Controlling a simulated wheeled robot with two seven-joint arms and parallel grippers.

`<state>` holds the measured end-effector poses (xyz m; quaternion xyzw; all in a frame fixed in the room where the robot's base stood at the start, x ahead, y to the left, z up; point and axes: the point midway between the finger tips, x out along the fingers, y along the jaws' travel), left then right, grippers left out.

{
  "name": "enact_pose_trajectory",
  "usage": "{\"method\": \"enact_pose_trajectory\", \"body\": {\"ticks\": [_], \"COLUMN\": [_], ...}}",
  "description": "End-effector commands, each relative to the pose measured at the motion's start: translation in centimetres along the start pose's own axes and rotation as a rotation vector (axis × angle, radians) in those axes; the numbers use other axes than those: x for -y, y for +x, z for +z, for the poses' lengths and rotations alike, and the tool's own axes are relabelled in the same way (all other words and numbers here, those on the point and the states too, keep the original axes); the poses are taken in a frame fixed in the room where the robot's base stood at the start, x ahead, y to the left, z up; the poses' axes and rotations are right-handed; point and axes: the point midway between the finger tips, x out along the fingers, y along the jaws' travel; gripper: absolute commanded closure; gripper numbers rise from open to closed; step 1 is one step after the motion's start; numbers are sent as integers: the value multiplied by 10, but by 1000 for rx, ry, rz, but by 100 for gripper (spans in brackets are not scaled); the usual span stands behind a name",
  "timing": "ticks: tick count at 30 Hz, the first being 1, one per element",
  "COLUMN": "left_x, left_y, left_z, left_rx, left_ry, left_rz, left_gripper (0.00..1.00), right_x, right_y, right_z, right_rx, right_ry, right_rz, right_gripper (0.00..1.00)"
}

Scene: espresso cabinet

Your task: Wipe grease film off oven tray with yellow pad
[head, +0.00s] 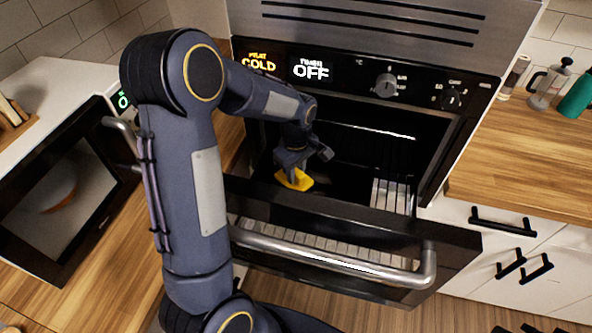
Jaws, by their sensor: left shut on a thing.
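A yellow pad (294,180) is in my left gripper (293,172), which is shut on it inside the open oven drawer. The pad is low over the dark oven tray (345,185); I cannot tell whether it touches the surface. The tray is partly hidden by my left arm and the drawer front. No grease film can be made out on the dark surface. My right gripper is not in view.
The drawer front (350,217) with its long metal handle (330,262) stands between me and the tray. The oven panel (350,75) overhangs behind. A microwave (62,190) stands at left. A wooden counter (530,150) with a press jug (547,85) lies at right.

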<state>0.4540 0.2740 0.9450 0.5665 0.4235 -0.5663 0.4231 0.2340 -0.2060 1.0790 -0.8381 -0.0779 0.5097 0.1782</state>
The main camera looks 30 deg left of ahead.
Motion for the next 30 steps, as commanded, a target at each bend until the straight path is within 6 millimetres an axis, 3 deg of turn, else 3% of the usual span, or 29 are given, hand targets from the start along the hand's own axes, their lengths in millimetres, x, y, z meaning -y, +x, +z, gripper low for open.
{"method": "enact_pose_trajectory", "body": {"ticks": [22, 30], "left_x": [0, -8], "left_y": [13, 12], "left_z": [0, 15], "left_rx": [0, 1], "left_ry": [1, 3], "left_rz": [0, 0], "left_gripper": [95, 95], "right_x": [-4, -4], "right_y": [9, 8], "right_z": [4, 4], "right_rx": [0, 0], "right_ry": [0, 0], "right_rz": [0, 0], "right_gripper": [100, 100]}}
